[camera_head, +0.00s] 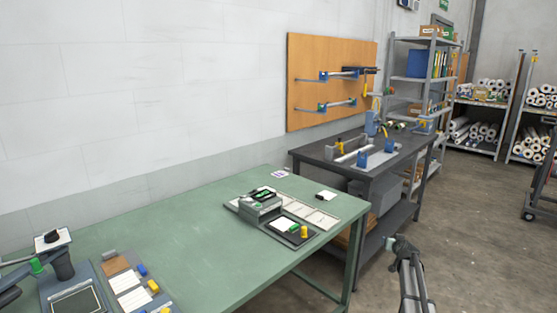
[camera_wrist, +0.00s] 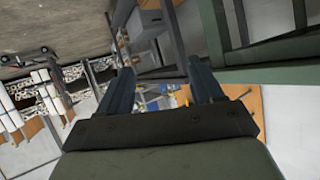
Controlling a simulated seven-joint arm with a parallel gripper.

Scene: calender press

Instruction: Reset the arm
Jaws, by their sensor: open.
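My arm (camera_head: 408,268) rises from the bottom edge of the head view, right of the green table's front corner, over the floor and clear of both tables. In the wrist view my gripper (camera_wrist: 160,78) shows two dark fingers standing well apart. Nothing is held between them. Through the gap I see distant clutter, an orange panel and part of a table frame. The wrist view is strongly tilted. The fingers touch nothing that I can see.
The green table (camera_head: 190,235) carries a small device (camera_head: 262,204), trays and cards. A dark workbench (camera_head: 330,158) with a roller fixture stands behind it, near a pegboard (camera_head: 310,85) and shelves (camera_head: 408,70). The floor (camera_head: 480,230) to the right is open.

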